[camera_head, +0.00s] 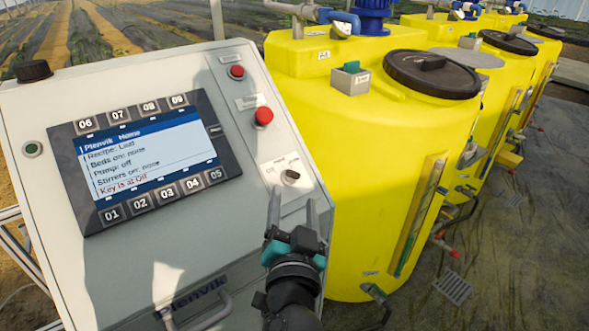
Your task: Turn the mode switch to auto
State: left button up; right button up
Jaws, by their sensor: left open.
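The mode switch (290,177) is a dark knob on a white label plate, low on the right side of the grey control panel (80,262). My left gripper (292,207) comes up from the bottom, just below the switch. Its two fingers are open and spread, and they point up toward the switch with nothing between them. I cannot tell whether a fingertip touches the panel. My right gripper is not in view.
A red mushroom button (263,116) and a smaller red button (237,72) sit above the switch. A black knob (33,70) is on the panel's top left. A metal handle (205,312) is at the panel's lower front. Yellow tanks (340,130) stand close on the right.

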aim_at(294, 175)
pick_arm(q)
jog(key=w, duration=0.9)
grip_shut()
dwell(0.4)
